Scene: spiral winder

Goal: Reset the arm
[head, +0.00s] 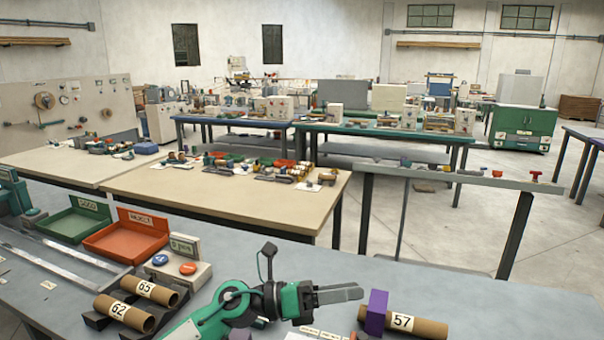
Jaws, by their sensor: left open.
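My left arm comes up from the bottom middle of the head view. Its left gripper (352,293) is pointed right, with its grey fingers above the near bench (250,262). The gripper is open, with nothing seen between its fingers. A brown tube labelled 57 (420,327) lies to the right of the fingertips, apart from them, by a purple block (376,313). Tubes labelled 62 (124,313) and 65 (156,291) rest on dark supports at the left. My right gripper is not in view.
A green tray (76,226) and an orange-red tray (126,240) stand at the bench's left. Beside them is a box with a blue and a red button (188,268). Metal rails (60,262) run at the left. The bench right of tube 57 is clear.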

